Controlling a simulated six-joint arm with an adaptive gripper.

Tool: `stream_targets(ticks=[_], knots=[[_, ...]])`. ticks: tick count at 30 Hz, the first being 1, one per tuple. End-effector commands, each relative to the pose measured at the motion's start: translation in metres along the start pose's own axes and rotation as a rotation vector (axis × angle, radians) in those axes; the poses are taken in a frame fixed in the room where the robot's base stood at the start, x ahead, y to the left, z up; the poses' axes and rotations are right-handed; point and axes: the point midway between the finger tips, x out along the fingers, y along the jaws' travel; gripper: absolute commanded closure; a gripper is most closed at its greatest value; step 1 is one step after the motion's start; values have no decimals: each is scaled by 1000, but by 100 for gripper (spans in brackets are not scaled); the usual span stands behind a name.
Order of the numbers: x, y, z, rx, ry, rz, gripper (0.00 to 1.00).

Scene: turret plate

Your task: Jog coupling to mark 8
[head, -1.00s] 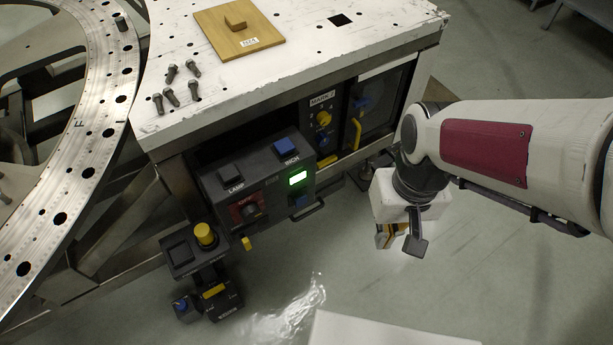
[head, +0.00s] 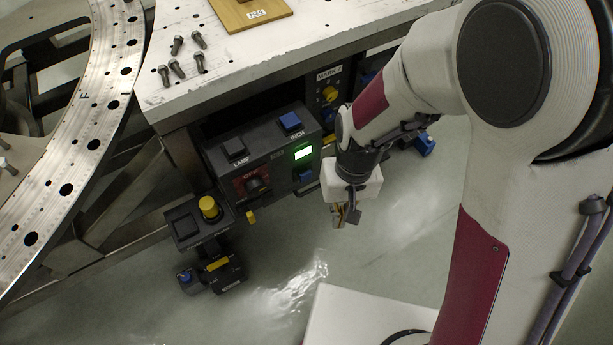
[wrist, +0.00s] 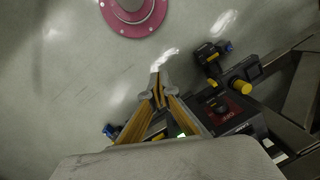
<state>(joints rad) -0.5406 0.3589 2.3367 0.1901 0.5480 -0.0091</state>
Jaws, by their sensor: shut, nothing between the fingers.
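In the head view the control box (head: 237,167) hangs under the table edge. It has a black LAMP button (head: 234,148), a blue INCH button (head: 290,121), a lit green display (head: 303,153) and a dark knob on a red plate (head: 252,183). The MARK selector with a yellow knob (head: 330,93) is partly behind my arm. The ring plate (head: 62,190) with holes and the letter F curves at the left. My gripper (head: 345,216) is shut and empty, pointing down in front and to the right of the box, apart from it. It also shows in the wrist view (wrist: 158,78).
A pendant-like box with a yellow button (head: 208,207) stands left of the control box, with a lower unit with a blue knob (head: 186,277) beneath. Several bolts (head: 177,68) and a wooden board (head: 250,14) lie on the white table (head: 225,75). Open floor lies below the gripper.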

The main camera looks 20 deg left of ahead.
Motion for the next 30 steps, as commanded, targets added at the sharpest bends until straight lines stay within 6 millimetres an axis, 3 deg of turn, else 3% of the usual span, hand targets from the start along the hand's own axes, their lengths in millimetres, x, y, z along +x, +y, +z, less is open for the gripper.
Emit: stream_targets(ticks=[30], knots=[[156,-44,-37,-18,32,49,100]])
